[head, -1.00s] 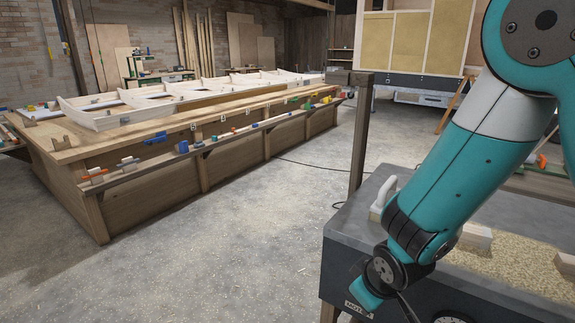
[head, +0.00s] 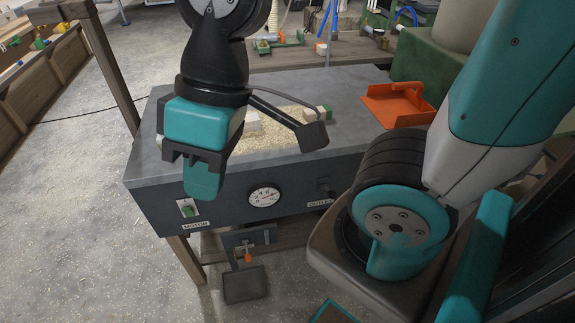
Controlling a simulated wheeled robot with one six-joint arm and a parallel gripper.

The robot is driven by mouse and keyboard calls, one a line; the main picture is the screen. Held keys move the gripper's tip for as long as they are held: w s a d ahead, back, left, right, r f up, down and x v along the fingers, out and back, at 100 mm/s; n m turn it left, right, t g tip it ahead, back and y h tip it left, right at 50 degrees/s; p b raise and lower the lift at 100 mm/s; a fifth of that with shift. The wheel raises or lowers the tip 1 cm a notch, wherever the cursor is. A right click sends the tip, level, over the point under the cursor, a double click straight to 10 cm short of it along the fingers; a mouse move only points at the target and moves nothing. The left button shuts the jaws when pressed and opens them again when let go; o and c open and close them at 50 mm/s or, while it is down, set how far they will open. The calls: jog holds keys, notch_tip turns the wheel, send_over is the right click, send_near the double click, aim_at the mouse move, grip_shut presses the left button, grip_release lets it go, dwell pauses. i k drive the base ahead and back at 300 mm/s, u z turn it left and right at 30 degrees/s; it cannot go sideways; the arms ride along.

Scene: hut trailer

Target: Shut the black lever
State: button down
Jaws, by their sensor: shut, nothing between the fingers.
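The dark grey machine bench (head: 155,180) has a front panel facing me. A small black lever (head: 326,189) sticks out at the right of this panel, just above the OUTLET label (head: 318,203). Its exact angle is hard to make out, and my arm stands close to its right. My gripper (head: 202,182) is teal and black, shut and empty. It points down in front of the panel's left part, above the MOTOR switch and left of the lever, apart from it.
A round white gauge (head: 264,196) sits mid-panel, and a MOTOR switch (head: 187,208) is at left. Wood blocks and shavings (head: 270,130) lie on top, near an orange dustpan (head: 400,104). A black pedal (head: 245,284) stands below. The floor at left is clear.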

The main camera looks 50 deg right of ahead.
aim_at(332, 193)
jog(key=z, duration=0.7)
jog(key=k, duration=0.25)
jog(key=z, duration=0.5)
jog(key=i, duration=0.35)
jog(key=z, duration=0.05)
jog(key=k, duration=0.2)
jog(key=u, duration=0.05)
